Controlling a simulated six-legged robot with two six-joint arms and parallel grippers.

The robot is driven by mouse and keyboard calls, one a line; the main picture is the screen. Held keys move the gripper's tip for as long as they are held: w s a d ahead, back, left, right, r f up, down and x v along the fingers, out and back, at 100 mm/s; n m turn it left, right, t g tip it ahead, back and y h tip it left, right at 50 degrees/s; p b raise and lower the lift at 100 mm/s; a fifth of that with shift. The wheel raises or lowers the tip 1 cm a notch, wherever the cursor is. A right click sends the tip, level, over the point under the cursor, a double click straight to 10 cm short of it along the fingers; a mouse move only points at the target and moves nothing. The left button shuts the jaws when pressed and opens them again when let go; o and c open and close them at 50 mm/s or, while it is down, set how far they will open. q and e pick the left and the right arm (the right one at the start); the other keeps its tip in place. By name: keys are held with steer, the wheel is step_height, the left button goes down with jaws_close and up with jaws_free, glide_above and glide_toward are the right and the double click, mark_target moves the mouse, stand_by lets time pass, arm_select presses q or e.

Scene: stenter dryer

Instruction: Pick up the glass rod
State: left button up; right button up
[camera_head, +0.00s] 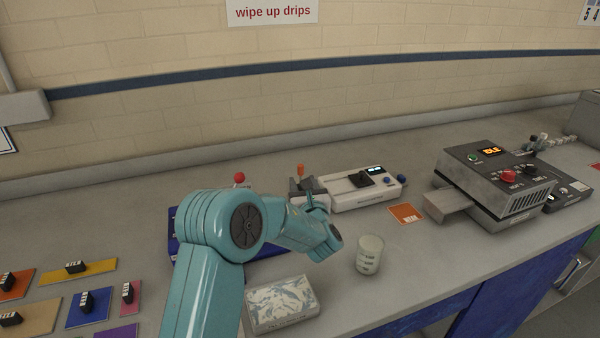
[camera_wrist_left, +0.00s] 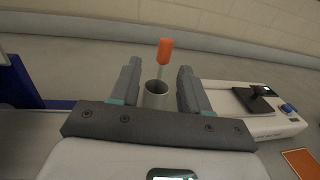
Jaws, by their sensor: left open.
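The glass rod (camera_wrist_left: 162,75) stands upright with an orange end on top, its lower part inside a grey cylindrical holder (camera_wrist_left: 157,97). In the head view the orange end of the rod (camera_head: 300,170) rises behind my left gripper (camera_head: 308,186). In the wrist view my left gripper (camera_wrist_left: 159,68) is open, its two fingers apart on either side of the rod and holder as seen from the wrist. I cannot tell the exact depth between fingertips and rod. My right gripper is not in view.
A white device (camera_head: 375,190) stands just right of the gripper. A glass beaker (camera_head: 369,255) and a patterned box (camera_head: 282,304) stand in front. A grey machine (camera_head: 495,185) is at the right. Coloured mats (camera_head: 92,268) lie at the left. A wall closes the back.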

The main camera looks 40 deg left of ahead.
mark_target(301, 173)
arm_select(q)
steer(key=shift+w+a, duration=0.25)
steer(key=shift+w, duration=0.05)
steer(key=shift+w+a+r, duration=0.1)
steer(key=shift+w+a, duration=0.1)
steer(key=shift+a, duration=0.05)
steer(key=p+x, duration=0.2)
steer(key=x, duration=0.1)
steer(key=shift+w+a+r, duration=0.1)
steer(key=shift+w+a, duration=0.5)
steer(key=shift+s, duration=0.1)
steer(key=shift+c, duration=0.6)
jaws_close()
